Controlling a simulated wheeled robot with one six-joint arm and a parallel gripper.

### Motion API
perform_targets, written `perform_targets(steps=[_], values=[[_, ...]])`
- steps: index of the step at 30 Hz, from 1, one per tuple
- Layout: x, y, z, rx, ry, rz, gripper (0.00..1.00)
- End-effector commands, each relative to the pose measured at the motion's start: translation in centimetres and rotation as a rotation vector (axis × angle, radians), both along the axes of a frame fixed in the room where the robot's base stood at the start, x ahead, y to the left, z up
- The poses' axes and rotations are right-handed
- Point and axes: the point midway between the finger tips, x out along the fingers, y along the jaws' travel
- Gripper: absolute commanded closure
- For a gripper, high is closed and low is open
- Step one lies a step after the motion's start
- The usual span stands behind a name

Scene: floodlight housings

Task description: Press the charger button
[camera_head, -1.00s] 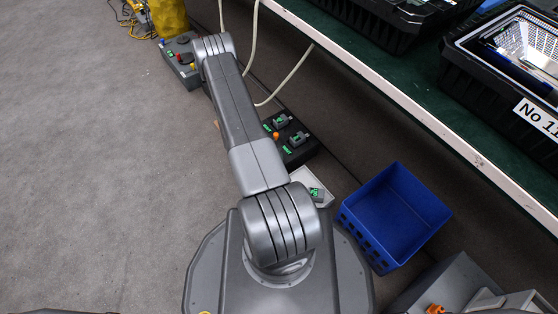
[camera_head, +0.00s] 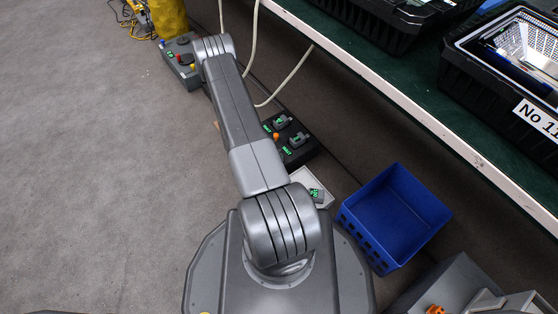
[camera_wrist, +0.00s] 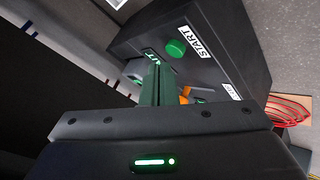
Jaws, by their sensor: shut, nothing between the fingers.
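In the wrist view a dark charger box (camera_wrist: 222,30) fills the upper middle. A round green button (camera_wrist: 175,48) is on its face beside a white START label (camera_wrist: 195,42). My gripper (camera_wrist: 157,72) is shut and empty, its dark green fingers pointing at the box, just below the green button in the picture. I cannot tell whether the fingertips touch the box. An orange part (camera_wrist: 185,93) is partly hidden behind the fingers. In the head view the black charger (camera_head: 300,153) with green displays lies on the floor beside my arm, which hides part of it and my gripper.
Another control box (camera_head: 181,68) with coloured buttons stands farther off. A blue crate (camera_head: 395,215) and a small grey tray (camera_head: 318,196) are on the floor at right. A shelf edge (camera_head: 420,115) with black bins runs above. Pale cables hang behind. Floor at left is free.

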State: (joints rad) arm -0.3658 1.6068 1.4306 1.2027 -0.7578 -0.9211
Motion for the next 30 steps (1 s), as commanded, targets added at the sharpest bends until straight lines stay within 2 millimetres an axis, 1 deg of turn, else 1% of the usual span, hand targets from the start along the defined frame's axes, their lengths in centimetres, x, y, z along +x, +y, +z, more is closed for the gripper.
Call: perform_targets(steps=[20,30], values=[[0.0,0.0,-0.02,0.0,0.0,0.0,1.0],[-0.01,0.0,-0.94,0.0,0.0,0.0,1.0]])
